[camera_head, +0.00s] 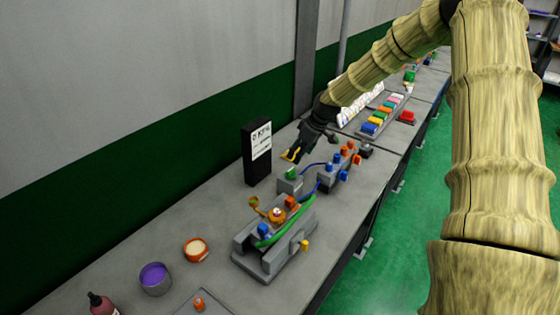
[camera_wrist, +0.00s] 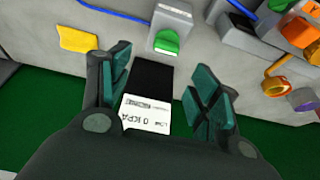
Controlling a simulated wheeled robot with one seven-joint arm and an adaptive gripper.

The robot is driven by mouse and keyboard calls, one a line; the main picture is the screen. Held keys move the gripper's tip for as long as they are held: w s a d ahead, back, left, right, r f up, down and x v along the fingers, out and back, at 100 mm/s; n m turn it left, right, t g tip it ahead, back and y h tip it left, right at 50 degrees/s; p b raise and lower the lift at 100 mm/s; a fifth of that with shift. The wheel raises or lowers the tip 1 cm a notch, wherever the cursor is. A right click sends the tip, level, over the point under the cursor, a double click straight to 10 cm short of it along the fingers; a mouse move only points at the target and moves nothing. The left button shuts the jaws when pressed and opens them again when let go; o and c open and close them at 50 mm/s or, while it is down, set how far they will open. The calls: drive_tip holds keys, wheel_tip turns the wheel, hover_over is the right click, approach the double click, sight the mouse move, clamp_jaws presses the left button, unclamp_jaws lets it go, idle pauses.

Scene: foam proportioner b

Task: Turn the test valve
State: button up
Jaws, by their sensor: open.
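No valve carries a readable name, so I cannot tell which part is the test valve. A green knob (camera_head: 292,173) sits on a small grey box; in the wrist view the green knob (camera_wrist: 167,42) lies just beyond my fingers. A grey proportioner block (camera_head: 272,262) carries orange, yellow and blue fittings and a green hose. A second grey block with blue and orange knobs (camera_head: 343,160) stands behind it. My gripper (camera_head: 292,156) is above the bench, near the black gauge; in the wrist view my gripper (camera_wrist: 158,92) is open with nothing between its fingers.
The black gauge (camera_head: 257,155) stands upright behind the green knob; its white label (camera_wrist: 145,115) reads 0 KPA. An orange-rimmed cup (camera_head: 196,249), a purple-filled cup (camera_head: 155,278) and a dark red bottle (camera_head: 101,303) stand near left. Blue hoses link the boxes.

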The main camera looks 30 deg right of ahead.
sight(291, 169)
drive_tip(key=p+x, duration=0.1)
drive_tip(key=x, duration=0.2)
drive_tip(key=p+x, duration=0.1)
drive_tip(key=x, duration=0.3)
drive_tip(key=shift+w+a+p, duration=0.1)
drive_tip(key=shift+a+p, duration=0.15)
drive_tip(key=shift+p, duration=0.15)
drive_tip(key=shift+f, duration=0.5)
drive_tip(key=shift+s+p, duration=0.4)
drive_tip(key=shift+s, duration=0.1)
drive_tip(key=shift+s+r, duration=0.15)
drive_tip(key=shift+s, duration=0.15)
drive_tip(key=shift+w+a+f, duration=0.2)
drive_tip(key=shift+w+f, duration=0.8)
drive_tip(key=shift+s+d+r, duration=0.1)
drive_tip(key=shift+s+r, duration=0.3)
drive_tip(key=shift+s, duration=0.05)
drive_tip(key=c, duration=0.3)
drive_tip(key=shift+s, duration=0.1)
drive_tip(key=c, duration=0.7)
